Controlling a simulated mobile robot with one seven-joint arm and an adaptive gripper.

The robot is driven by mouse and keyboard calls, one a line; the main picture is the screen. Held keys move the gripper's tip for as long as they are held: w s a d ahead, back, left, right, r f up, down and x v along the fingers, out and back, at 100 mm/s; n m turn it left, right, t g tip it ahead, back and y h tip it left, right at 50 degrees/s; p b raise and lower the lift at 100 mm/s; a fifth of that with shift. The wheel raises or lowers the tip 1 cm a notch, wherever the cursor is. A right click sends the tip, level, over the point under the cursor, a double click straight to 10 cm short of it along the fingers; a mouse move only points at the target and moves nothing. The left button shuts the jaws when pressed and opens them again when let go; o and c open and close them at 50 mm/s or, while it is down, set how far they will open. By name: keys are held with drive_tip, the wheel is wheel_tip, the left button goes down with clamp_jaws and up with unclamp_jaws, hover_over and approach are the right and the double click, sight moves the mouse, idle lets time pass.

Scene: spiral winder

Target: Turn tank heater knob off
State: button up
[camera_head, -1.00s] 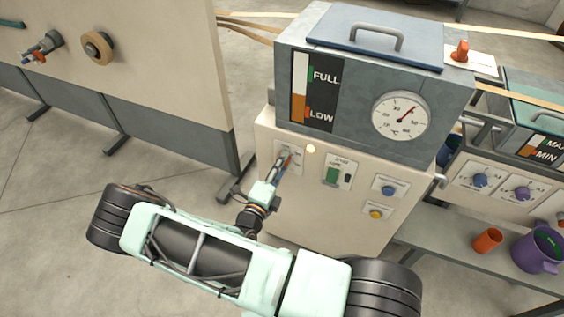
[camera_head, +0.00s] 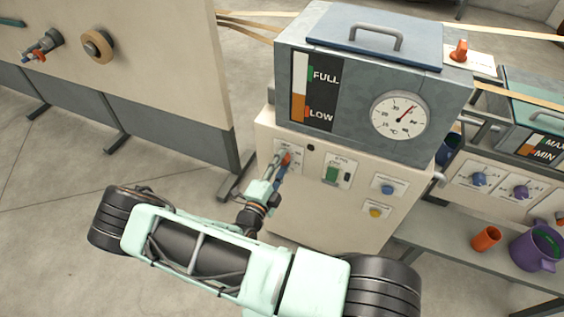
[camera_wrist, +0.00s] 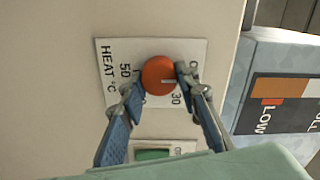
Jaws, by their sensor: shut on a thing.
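In the head view the knob (camera_head: 286,158) shows at the tip of my gripper (camera_head: 283,161), on the cream cabinet (camera_head: 300,215) below the grey tank (camera_head: 350,75). A small lamp (camera_head: 311,148) beside the plate is dark.
A green switch (camera_head: 332,174), a blue button (camera_head: 388,189) and a yellow button (camera_head: 376,212) sit right of the knob. An orange knob (camera_head: 460,50) stands behind the tank. A cream panel (camera_head: 150,80) stands at the left, with open floor before it.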

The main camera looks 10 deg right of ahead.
drive_tip(key=o, duration=1.2)
drive_tip(key=shift+c, duration=0.2)
drive_tip(key=shift+a, duration=0.1)
drive_tip(key=v, duration=1.2)
